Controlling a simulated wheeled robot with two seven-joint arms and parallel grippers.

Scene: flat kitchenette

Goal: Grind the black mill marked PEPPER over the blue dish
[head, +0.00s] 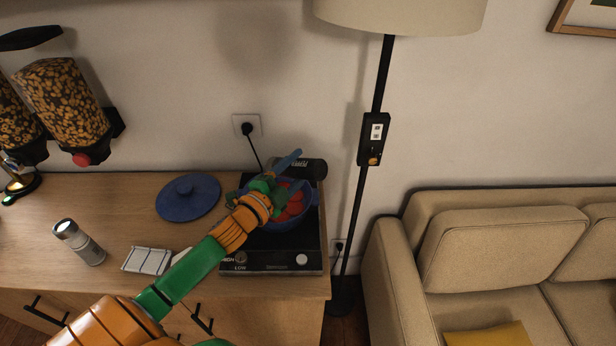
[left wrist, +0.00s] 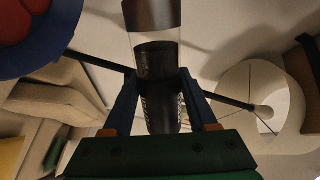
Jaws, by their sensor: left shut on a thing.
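The black mill (head: 312,168) lies sideways in the head view, beyond the blue dish (head: 313,196), with pale lettering on its side. My left gripper (head: 283,177) is shut on it. In the left wrist view the mill (left wrist: 156,62) sits between both fingers of the left gripper (left wrist: 158,82), and a clear section and a dark end show beyond them. The dish holds red pieces and stands on the hotplate (head: 262,258); part of it is hidden by my left arm. Its blue rim (left wrist: 72,38) also shows at upper left in the wrist view. My right gripper is not in view.
Dispensers (head: 66,100) hang at left. A lamp pole (head: 366,190) stands just right of the counter, beside a sofa (head: 480,245).

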